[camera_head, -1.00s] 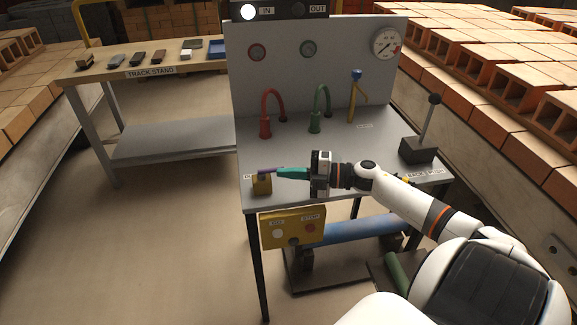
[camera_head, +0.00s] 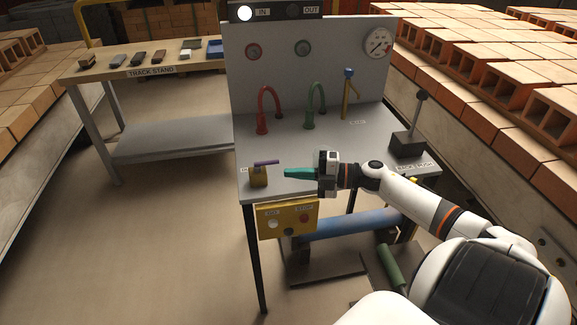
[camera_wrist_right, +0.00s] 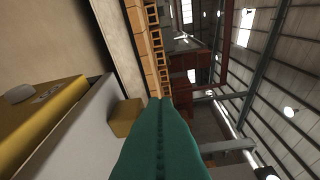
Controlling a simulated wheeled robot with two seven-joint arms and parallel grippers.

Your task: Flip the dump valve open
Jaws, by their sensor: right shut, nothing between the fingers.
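The dump valve is most likely the small brass-yellow block (camera_head: 259,177) at the front left corner of the grey bench; the label beside it is largely hidden. Its purple lever (camera_head: 266,163) lies nearly level across the top, pointing right. My right gripper (camera_head: 286,173) has green fingers, shut and empty. Its tips are just right of the block, below the lever's free end, apparently apart from both. In the right wrist view the shut fingers (camera_wrist_right: 160,105) point past the block (camera_wrist_right: 125,116); the lever is not visible there. My left gripper is not in view.
A yellow button box (camera_head: 288,219) hangs on the bench front. Red (camera_head: 263,115) and green (camera_head: 310,112) hooked pipes and a yellow pipe with a blue top (camera_head: 347,92) stand behind. A black lever stand (camera_head: 408,143) is at right. The bench around the block is clear.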

